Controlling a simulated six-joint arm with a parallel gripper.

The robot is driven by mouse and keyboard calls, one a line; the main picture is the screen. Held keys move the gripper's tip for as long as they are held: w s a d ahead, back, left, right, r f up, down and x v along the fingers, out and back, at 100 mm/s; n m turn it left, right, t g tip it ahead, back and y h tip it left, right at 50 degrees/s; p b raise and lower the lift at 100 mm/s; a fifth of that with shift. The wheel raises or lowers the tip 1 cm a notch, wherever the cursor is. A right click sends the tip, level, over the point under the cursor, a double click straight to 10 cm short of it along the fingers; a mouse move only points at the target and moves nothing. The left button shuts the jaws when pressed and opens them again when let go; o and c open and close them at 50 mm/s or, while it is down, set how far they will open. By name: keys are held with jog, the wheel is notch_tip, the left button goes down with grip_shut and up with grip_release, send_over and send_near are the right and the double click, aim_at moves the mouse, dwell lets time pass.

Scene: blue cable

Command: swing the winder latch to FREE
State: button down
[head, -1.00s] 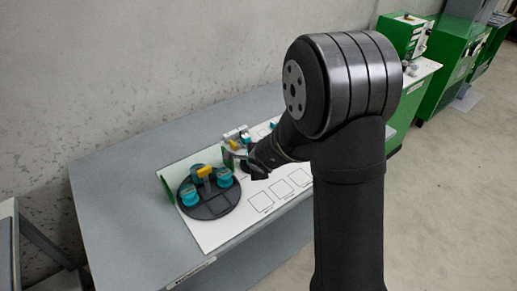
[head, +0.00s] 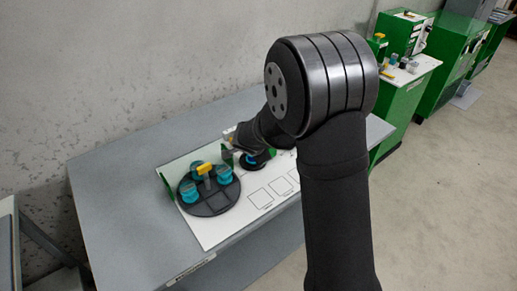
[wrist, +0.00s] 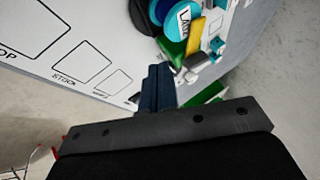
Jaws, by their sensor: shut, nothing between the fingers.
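My gripper (wrist: 158,72) is shut and empty in the wrist view, its two dark fingers side by side. Just beyond the fingertips is a cyan disc with partly cut-off lettering (wrist: 176,20), on a black round base. A yellow bar (wrist: 194,36) stands beside the disc, next to green and grey parts; I cannot tell for certain which part is the latch, or its setting. In the head view, a cyan and black round unit (head: 254,161) sits below my gripper, whose fingers are not clear there.
A black turntable (head: 211,206) with several teal spools and a yellow-topped post (head: 206,170) stands left of the unit. A white board (head: 245,222) with printed boxes lies under both. Green machines (head: 404,36) stand at the back right. The grey table's left side is clear.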

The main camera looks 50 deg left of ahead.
jog(key=x, duration=0.3)
jog(key=a, duration=0.2)
jog(key=shift+w+a+r, duration=0.1)
jog(key=shift+w+a, duration=0.35)
jog(key=shift+a, duration=0.45)
